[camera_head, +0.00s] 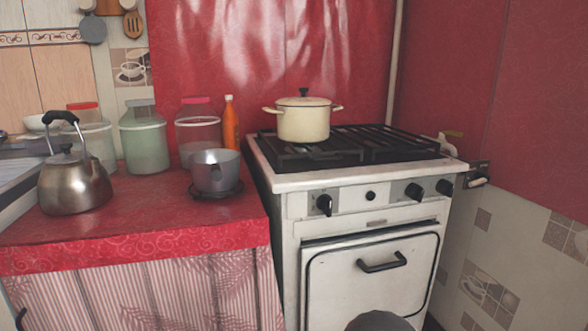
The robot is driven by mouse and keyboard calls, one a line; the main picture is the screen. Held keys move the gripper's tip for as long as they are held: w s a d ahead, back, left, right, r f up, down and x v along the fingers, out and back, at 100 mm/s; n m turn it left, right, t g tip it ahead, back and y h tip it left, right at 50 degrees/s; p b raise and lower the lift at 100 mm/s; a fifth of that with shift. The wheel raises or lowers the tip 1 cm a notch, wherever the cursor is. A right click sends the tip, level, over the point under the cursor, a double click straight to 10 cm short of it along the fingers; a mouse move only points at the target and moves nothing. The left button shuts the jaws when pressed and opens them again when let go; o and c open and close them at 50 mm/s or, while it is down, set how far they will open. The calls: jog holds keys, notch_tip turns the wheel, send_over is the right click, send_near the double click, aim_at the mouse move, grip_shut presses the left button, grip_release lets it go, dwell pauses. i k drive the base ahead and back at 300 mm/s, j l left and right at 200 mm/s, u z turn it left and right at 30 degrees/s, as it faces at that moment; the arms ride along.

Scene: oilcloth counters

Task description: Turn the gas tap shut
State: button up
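What looks like the gas tap (449,143) is at the back right corner of the stove, close to the red wall. It has a pale body and a small olive lever that lies roughly level, pointing right. It is small here, and I cannot tell whether it is open or shut. The white gas stove (370,225) stands below and to the left of it, with black knobs on its front. My gripper is not in view.
A cream pot (304,121) stands on the burner grate. A dark bracket with a pale cylinder (477,181) sits by the stove's right side. The red counter (130,222) holds a kettle (73,183), a saucepan (215,172), jars and an orange bottle (230,124).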

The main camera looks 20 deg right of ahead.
aim_at(454, 134)
jog(key=z, duration=1.3)
